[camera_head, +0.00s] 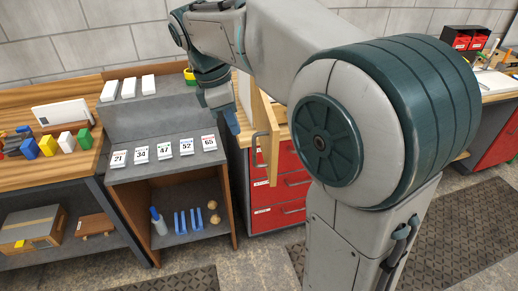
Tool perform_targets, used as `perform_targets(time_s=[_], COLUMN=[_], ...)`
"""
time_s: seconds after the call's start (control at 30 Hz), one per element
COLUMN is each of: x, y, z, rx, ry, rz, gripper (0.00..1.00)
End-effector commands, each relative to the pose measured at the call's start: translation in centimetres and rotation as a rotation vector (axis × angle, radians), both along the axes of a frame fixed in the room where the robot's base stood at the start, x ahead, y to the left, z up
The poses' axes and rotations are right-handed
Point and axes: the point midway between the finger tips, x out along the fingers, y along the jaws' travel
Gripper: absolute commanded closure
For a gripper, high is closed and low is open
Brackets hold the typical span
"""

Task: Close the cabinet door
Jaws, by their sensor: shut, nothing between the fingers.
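The cabinet door (268,143) looks like a light wooden panel seen nearly edge-on, standing open in front of the red drawer unit. A dark bar handle (255,150) is on its left face. The cabinet body behind it is largely hidden by my arm. My gripper (233,122) points down just left of the door, near the handle. Its blue fingers are shut and empty. A gap seems to show between them and the door, but I cannot tell the depth.
Left of the door stands a grey rack with numbered cards (163,151) and an open shelf holding a bottle (158,222) and blue pieces. A wooden bench (50,163) is further left. Red drawers (290,187) stand below the door. Open floor with dark mats lies in front.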

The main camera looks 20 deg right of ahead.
Motion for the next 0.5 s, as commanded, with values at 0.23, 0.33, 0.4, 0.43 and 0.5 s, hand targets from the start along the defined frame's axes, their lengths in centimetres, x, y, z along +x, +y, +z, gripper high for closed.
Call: perform_targets(time_s=[0.23, 0.33, 0.4, 0.43, 0.5], x=[-0.1, -0.2, -0.3, -0.3, -0.3], y=[-0.8, -1.4, -1.8, -1.9, -2.3], z=[-3.2, -5.4, -6.9, -7.5, -8.9], rx=[-0.002, -0.002, -0.002, -0.002, -0.002], ry=[0.007, 0.007, 0.008, 0.007, 0.006], rz=[0.003, 0.003, 0.003, 0.003, 0.003], gripper=[1.0, 1.0, 1.0, 1.0, 1.0])
